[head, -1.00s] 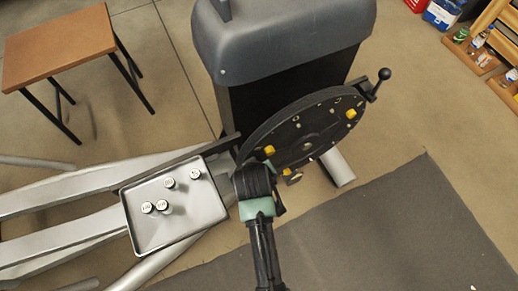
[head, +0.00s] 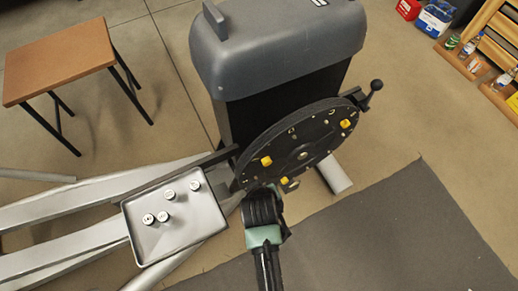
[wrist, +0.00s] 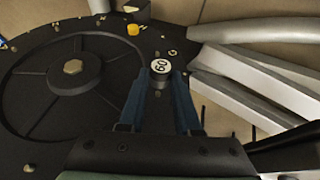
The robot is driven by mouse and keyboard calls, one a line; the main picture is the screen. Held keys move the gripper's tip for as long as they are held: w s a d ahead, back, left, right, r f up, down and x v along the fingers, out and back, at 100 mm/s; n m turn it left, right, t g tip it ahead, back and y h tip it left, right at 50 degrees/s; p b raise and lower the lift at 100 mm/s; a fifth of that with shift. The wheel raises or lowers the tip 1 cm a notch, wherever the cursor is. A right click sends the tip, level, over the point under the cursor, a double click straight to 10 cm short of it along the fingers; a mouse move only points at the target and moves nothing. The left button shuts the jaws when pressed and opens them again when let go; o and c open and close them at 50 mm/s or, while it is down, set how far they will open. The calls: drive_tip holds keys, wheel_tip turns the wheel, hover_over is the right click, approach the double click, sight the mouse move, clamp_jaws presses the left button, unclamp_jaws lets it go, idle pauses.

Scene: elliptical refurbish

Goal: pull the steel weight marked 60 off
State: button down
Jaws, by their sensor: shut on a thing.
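The steel weight marked 60 (wrist: 160,67) is a small cylinder with a white numbered top. It stands between the fingertips of my gripper (wrist: 162,82), which is shut on it. It sits at the rim of the dark round wheel (wrist: 40,115); whether it still touches the wheel I cannot tell. In the head view, my gripper (head: 262,200) is at the lower edge of the wheel (head: 310,135), and the weight and fingertips are hidden there.
A grey metal tray (head: 152,238) with several other weights (head: 168,195) lies left of my gripper. Yellow knobs (head: 266,161) and a crank handle (head: 376,86) are on the wheel. A grey housing (head: 280,50) stands behind it. A dark mat (head: 400,230) covers the right floor.

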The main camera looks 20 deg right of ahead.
drive_tip(key=s+p, duration=0.6)
drive_tip(key=s, duration=0.7)
drive_tip(key=shift+s+d, duration=0.25)
drive_tip(key=shift+s, duration=0.1)
idle(0.4)
